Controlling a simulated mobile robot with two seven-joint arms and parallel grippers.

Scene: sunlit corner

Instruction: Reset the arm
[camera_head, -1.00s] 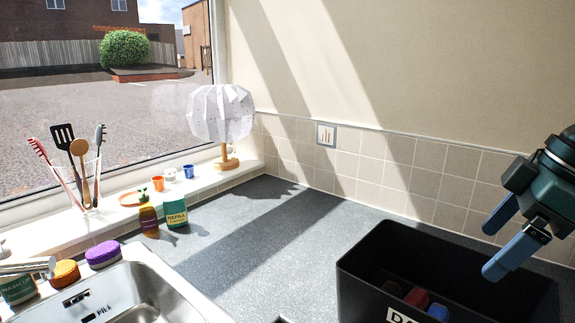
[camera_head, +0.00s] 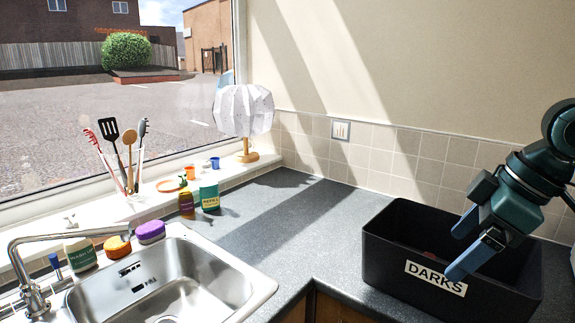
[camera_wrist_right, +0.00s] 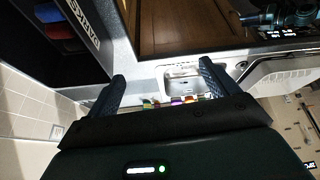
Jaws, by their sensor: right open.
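My right gripper (camera_head: 466,246) shows at the right of the head view, with its blue fingers apart and nothing between them. It hangs over the right part of the black bin labelled DARKS (camera_head: 392,254). In the right wrist view the two fingers (camera_wrist_right: 162,88) are spread, with only the distant sink area between them. That view also shows part of the bin (camera_wrist_right: 62,12) at upper left, with red and blue items inside. In the head view the bin's contents are mostly hidden by its front wall. My left gripper is not in view.
A steel sink (camera_head: 165,280) with a tap (camera_head: 70,237) is at lower left. Bottles, sponges, small cups, a utensil jar (camera_head: 130,185) and a white lamp (camera_head: 243,112) stand along the sill and counter. The grey counter (camera_head: 290,225) between sink and bin is clear.

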